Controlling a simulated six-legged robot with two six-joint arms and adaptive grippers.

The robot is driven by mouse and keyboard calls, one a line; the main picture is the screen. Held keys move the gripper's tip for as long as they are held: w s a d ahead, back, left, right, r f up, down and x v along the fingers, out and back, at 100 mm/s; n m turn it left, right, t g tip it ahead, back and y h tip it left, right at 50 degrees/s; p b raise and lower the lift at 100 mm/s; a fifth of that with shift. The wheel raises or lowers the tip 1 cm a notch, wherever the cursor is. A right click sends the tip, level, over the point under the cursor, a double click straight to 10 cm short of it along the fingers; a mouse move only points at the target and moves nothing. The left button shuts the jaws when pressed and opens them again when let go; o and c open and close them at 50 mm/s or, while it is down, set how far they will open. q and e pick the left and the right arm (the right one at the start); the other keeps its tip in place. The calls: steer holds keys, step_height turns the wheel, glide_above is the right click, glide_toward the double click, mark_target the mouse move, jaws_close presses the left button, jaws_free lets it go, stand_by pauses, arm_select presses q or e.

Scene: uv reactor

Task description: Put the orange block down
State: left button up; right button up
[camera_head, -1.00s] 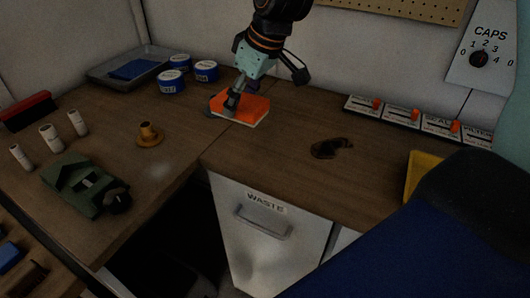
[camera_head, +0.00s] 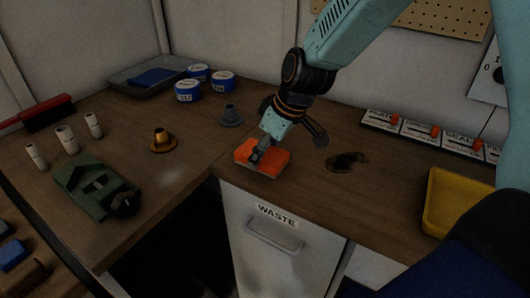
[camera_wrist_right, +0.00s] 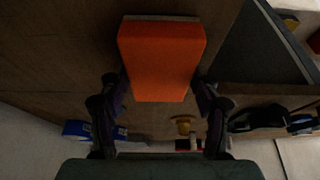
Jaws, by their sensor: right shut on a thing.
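The orange block (camera_head: 276,161) is a flat slab near the counter's front edge, above the WASTE door. My right gripper (camera_head: 257,155) comes down on it from the upper right and is shut on it. In the right wrist view the orange block (camera_wrist_right: 162,62) lies between the two dark fingers of my right gripper (camera_wrist_right: 160,95), with a thin pale layer along its far edge. Whether its underside touches the wooden counter (camera_head: 190,190) cannot be told. My left gripper is not in view.
A brass flanged piece (camera_head: 161,141) stands left. Blue-and-white tins (camera_head: 188,92), a yellow tray (camera_head: 455,203) and a green device (camera_head: 92,188) surround the area.

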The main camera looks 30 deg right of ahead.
steer(key=shift+w+f, duration=0.1)
steer(key=shift+w, duration=0.1)
steer(key=shift+s+d+f, duration=0.1)
steer(key=shift+s+f, duration=0.05)
steer(key=shift+s, duration=0.1)
steer(key=o, duration=1)
steer(key=shift+w, duration=0.2)
steer(key=shift+s, duration=0.2)
